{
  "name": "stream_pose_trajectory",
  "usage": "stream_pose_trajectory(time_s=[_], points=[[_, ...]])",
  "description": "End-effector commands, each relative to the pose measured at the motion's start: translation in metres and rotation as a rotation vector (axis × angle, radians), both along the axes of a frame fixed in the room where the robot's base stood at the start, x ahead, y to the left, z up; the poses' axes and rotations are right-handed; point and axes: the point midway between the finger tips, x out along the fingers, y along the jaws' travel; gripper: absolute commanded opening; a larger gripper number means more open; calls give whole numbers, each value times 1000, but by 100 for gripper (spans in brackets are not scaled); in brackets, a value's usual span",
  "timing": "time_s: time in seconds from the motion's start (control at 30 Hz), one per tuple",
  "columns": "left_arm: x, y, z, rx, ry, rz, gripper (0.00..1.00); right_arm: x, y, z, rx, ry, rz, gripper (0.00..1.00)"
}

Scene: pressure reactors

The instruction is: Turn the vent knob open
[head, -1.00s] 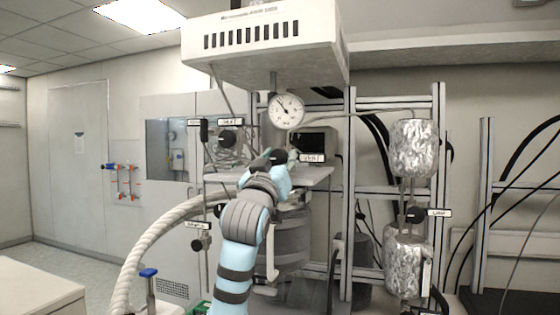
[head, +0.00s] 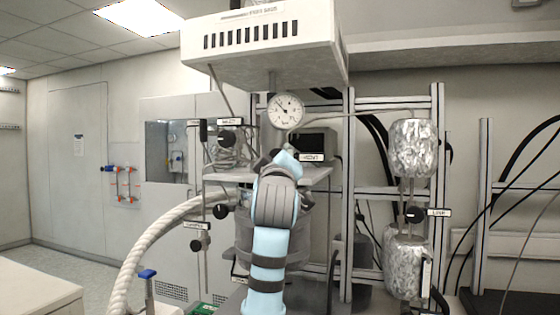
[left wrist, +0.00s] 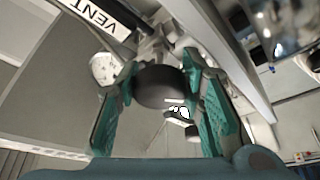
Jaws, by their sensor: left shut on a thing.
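The vent knob (left wrist: 160,86) is a dark round knob, seen close up in the left wrist view. The white VENT label (left wrist: 95,14) is at the upper left there, and it also shows in the head view (head: 311,157). My left gripper (left wrist: 163,95) has its two teal fingers on either side of the knob, shut on it. In the head view my blue and grey left arm rises from the bottom middle and hides most of the gripper and knob. How far the knob is turned cannot be told. My right gripper is not in view.
A round pressure gauge (head: 286,111) hangs just above the grip, under a white vented box (head: 265,52). A metal frame (head: 438,150) and foil-wrapped vessels (head: 414,148) stand to the right. Another black knob (head: 228,138) and a thick braided hose (head: 150,240) are to the left.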

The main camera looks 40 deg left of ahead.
Motion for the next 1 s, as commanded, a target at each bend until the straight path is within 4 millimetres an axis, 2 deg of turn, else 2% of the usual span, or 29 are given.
stream_pose_trajectory(time_s=[0.6,1.0], points=[[1,-1,3,-548,-189,0,7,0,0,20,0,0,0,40],[1,-1,3,-812,-281,1,7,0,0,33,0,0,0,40]])
